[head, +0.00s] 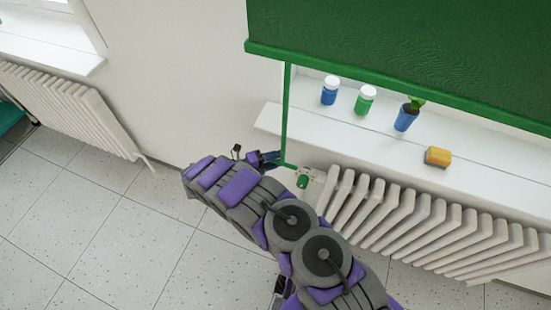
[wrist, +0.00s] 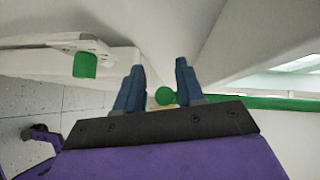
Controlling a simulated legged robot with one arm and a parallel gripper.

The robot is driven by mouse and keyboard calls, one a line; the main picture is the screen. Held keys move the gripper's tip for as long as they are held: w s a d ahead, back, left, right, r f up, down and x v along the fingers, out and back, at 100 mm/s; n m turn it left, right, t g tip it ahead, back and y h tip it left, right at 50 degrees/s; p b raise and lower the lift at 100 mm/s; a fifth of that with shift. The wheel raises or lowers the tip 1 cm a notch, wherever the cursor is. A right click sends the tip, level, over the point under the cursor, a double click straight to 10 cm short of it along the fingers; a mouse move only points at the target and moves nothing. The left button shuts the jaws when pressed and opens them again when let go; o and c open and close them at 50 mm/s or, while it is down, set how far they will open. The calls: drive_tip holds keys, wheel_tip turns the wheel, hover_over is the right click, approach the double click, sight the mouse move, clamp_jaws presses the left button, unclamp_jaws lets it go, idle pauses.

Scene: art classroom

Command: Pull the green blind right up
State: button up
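The green blind (head: 400,50) hangs partway down over the window in the head view, its lower edge above the sill. A thin green pull rod (head: 286,115) hangs from the blind's left end. My gripper (head: 270,159) is beside the rod's lower end. In the wrist view my gripper (wrist: 160,80) is open, its two blue fingers apart. A round green knob (wrist: 165,96) shows between them, nearer the right finger, which partly hides it. A green band (wrist: 270,103) runs right from behind that finger. I cannot see firm contact.
The white sill (head: 460,160) bears a blue jar (head: 329,91), a green jar (head: 364,100), a potted plant (head: 405,118) and a yellow sponge (head: 437,157). Below is a radiator (head: 430,225) with a green valve knob (head: 302,181). Speckled floor (head: 110,230) is open at left.

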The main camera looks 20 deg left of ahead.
drive_tip(key=shift+c, duration=0.7)
drive_tip(key=shift+d+r, duration=0.15)
drive_tip(key=shift+d, duration=0.5)
clamp_jaws()
drive_tip(key=shift+a, duration=0.15)
wheel_tip(320, 180, up, 5)
drive_tip(key=shift+a+r+p, duration=0.1)
drive_tip(key=shift+a+p, duration=0.05)
drive_tip(key=shift+p, duration=0.9)
